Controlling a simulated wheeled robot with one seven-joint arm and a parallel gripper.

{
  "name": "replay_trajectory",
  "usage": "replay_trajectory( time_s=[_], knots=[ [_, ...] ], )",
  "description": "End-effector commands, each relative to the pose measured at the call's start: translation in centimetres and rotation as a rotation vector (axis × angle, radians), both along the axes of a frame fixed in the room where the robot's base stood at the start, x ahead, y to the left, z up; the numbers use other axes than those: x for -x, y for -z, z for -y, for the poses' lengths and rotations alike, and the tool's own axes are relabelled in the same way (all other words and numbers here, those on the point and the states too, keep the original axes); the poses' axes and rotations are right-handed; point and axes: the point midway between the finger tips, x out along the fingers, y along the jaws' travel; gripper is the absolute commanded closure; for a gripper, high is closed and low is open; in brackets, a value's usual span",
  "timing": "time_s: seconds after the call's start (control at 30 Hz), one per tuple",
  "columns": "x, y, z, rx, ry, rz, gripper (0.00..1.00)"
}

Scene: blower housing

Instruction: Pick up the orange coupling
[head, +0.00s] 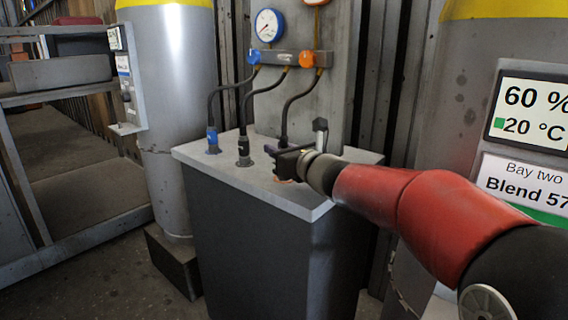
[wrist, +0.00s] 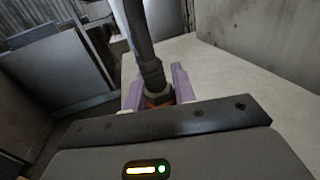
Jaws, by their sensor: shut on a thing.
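The orange coupling (wrist: 157,100) shows in the wrist view at the lower end of a black hose (wrist: 143,45), between the two purple fingers of my gripper (wrist: 159,90). My gripper is shut on it, one finger on each side. In the head view my gripper (head: 280,157) is low over the right part of the grey cabinet top (head: 255,187). The gripper hides most of the coupling there; a little orange-brown shows just under the jaws. I cannot tell whether the coupling touches the top.
A blue-banded coupling (head: 212,140) and a black coupling (head: 244,150) stand on the cabinet top to the left, each on a hose. A gauge manifold (head: 290,58) is behind. Grey cylinders stand left (head: 172,110) and right (head: 460,110). The cabinet top's front is clear.

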Motion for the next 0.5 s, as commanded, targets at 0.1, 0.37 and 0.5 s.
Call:
replay_trajectory(
  time_s=[0.1, 0.37, 0.5],
  knots=[
    [0.0, -0.1, 0.0, -0.001, 0.000, 0.001, 1.00],
    [0.0, -0.5, 0.0, 0.000, 0.000, 0.002, 1.00],
    [0.0, -1.8, 0.0, -0.001, -0.001, 0.004, 1.00]
  ],
)
